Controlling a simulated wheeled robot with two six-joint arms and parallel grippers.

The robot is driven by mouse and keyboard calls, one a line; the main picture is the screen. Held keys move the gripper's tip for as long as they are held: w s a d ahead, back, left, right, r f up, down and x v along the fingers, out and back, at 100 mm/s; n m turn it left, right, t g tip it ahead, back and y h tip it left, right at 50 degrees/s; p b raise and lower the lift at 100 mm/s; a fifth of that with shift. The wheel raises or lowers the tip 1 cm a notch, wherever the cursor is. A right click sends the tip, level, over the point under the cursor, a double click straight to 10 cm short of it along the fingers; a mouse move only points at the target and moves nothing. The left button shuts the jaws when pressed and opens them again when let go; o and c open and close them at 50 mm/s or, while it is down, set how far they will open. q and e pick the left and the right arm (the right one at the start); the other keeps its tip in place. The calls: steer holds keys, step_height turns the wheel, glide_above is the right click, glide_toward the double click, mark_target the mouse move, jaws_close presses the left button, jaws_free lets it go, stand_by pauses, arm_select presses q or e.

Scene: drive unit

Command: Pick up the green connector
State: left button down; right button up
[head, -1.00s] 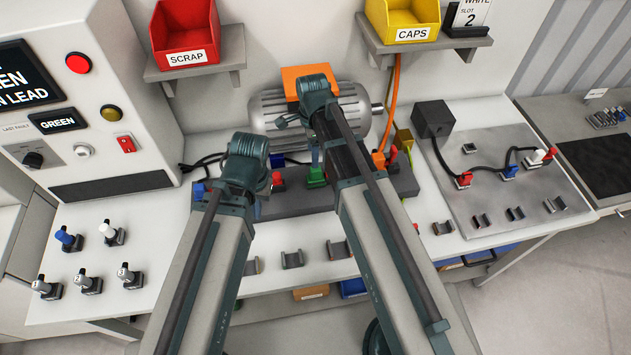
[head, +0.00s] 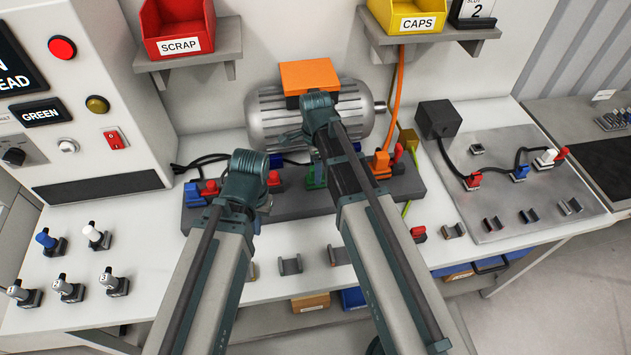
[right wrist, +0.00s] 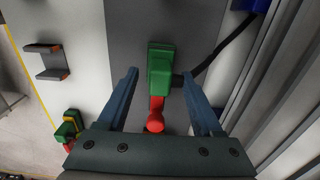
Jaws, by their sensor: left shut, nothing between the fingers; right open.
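The green connector (head: 311,176) sits on the dark grey block in front of the motor, partly hidden by my right arm in the head view. The right wrist view shows its green body (right wrist: 161,68) with a red part sticking out towards my palm. My right gripper (right wrist: 160,76) is open, with one finger on each side of the connector and visible gaps between. In the head view my right gripper (head: 319,150) is mostly hidden by its own wrist. My left gripper (head: 263,203) is shut and empty, near the front left of the block.
The dark block (head: 405,187) also carries blue, red and orange connectors (head: 381,162) close by. The motor (head: 262,118) stands behind. Black cables run behind the block. Empty clips (head: 290,265) line the table front. A metal plate (head: 500,215) lies right.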

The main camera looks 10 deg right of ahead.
arm_select(q)
steer(key=shift+f, duration=0.15)
arm_select(e)
steer(key=shift+f, duration=0.15)
jaws_close()
stand_by(0.5)
